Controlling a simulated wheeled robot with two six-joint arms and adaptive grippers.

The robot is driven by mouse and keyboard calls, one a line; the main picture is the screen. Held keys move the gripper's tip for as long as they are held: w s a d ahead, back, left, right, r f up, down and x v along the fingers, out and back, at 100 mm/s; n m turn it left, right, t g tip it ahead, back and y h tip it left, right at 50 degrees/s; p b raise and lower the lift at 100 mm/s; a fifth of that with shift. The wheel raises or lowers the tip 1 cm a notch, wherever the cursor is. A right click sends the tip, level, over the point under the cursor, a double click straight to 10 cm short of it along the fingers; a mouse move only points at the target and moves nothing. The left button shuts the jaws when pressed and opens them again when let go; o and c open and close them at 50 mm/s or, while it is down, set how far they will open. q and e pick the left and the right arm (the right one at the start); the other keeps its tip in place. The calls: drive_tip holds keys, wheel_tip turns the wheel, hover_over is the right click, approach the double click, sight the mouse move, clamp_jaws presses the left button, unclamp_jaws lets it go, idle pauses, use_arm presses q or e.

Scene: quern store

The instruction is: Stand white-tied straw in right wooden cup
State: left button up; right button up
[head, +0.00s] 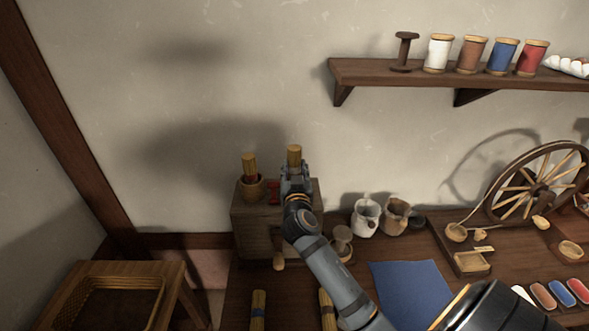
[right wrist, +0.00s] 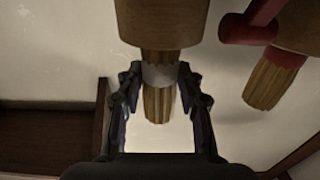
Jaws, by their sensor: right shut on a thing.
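My right gripper (head: 295,172) is shut on the white-tied straw (head: 294,153), above the right part of a wooden chest. In the right wrist view the gripper (right wrist: 159,85) has its fingers on either side of the straw's white tie (right wrist: 159,75). One end of the straw meets the rim of the right wooden cup (right wrist: 162,25); its depth inside is hidden. In the head view my gripper hides that cup. The left wooden cup (head: 251,187) holds a red-tied straw (head: 249,165). My left gripper is not in view.
A red peg-like thing (head: 273,191) sits between the cups on the chest (head: 255,234). More straw bundles (head: 258,308) lie on the table in front. Jugs (head: 366,217) stand to the right, beside a blue cloth (head: 410,290). A shelf with spools (head: 438,53) hangs above right.

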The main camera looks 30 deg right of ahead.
drive_tip(key=o, duration=1.2)
drive_tip(key=shift+o, duration=0.2)
drive_tip(key=shift+s+a+f, duration=0.15)
drive_tip(key=shift+s+a, duration=0.05)
drive_tip(key=shift+s, duration=0.1)
drive_tip(key=v, duration=0.7)
